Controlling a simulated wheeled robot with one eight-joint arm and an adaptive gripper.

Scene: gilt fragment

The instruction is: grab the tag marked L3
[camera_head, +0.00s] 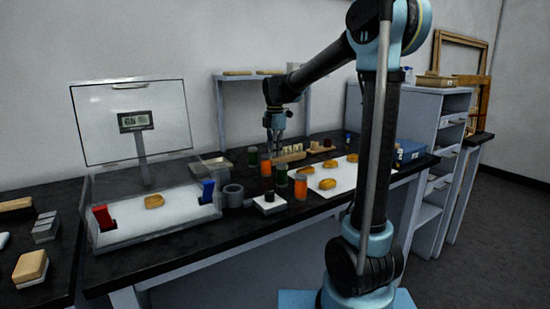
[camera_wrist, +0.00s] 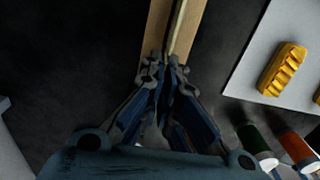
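My gripper (camera_head: 275,146) points down at the left end of a wooden rack (camera_head: 290,157) on the black bench. In the wrist view, its fingertips (camera_wrist: 164,74) are close together over the slotted wooden strip (camera_wrist: 184,22). I cannot tell whether anything is between them. Several small pale pieces (camera_head: 293,149), perhaps tags, stand at the rack, right of my gripper in the head view. Their marks are too small to read, so I cannot pick out L3. No tag shows clearly in the wrist view.
Orange (camera_head: 300,187) and green (camera_head: 281,174) jars stand in front of the rack. A white sheet (camera_head: 345,178) with gold pieces lies to the right. A clear-lidded case (camera_head: 128,122) stands at left, a blue box (camera_head: 410,150) at right.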

